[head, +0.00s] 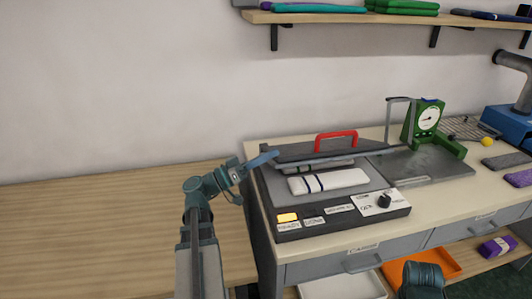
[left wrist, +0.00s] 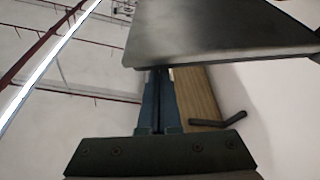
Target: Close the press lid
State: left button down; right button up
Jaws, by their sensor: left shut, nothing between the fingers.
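The press (head: 345,226) stands on the counter, with a lit yellow button and a dial on its front panel. Its dark lid (head: 375,147) with a red handle (head: 336,138) hangs low over the bed, with a gap beneath it. A white folded knit with dark stripes (head: 330,182) lies on the bed, partly under the lid. My left gripper (head: 264,158) is shut and empty at the lid's left edge; I cannot tell whether it touches. In the left wrist view the shut fingers (left wrist: 158,98) point at the underside or edge of a dark plate (left wrist: 220,35).
A green dial gauge (head: 428,117) stands behind a grey plate at right. A shelf (head: 390,19) with folded fabrics is above. An orange tray (head: 436,265) and a white tray (head: 342,286) sit below the counter. The wooden table (head: 90,230) at left is clear.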

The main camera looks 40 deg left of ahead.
pick_arm(q)
jog(key=f+m+b, duration=0.1)
jog(key=f, duration=0.1)
jog(key=s+d+f+m+h+b, duration=0.1)
jog(key=f+m+b, duration=0.1)
jog(key=f+m+g+b, duration=0.1)
jog(key=f+b, duration=0.1)
jog(key=shift+s+d+f+m+h, duration=0.15)
jog(key=shift+d+m+h, duration=0.1)
jog(key=shift+m+h, duration=0.05)
jog(key=shift+s+d+f+b, duration=0.1)
jog(key=shift+d+f+b, duration=0.05)
jog(key=shift+f+b, duration=0.85)
pick_arm(e)
notch_tip(320, 180, down, 9)
jog(key=shift+r, duration=0.15)
pick_arm(q)
notch_tip(320, 180, up, 5)
jog(key=p, duration=0.4)
jog(key=b+v, duration=0.3)
jog(key=v, duration=0.7)
jog(key=shift+a+f, duration=0.25)
pick_arm(e)
jog(key=shift+s+a+r, duration=0.4)
jog(key=shift+s+a, duration=0.05)
jog(key=shift+s, duration=0.05)
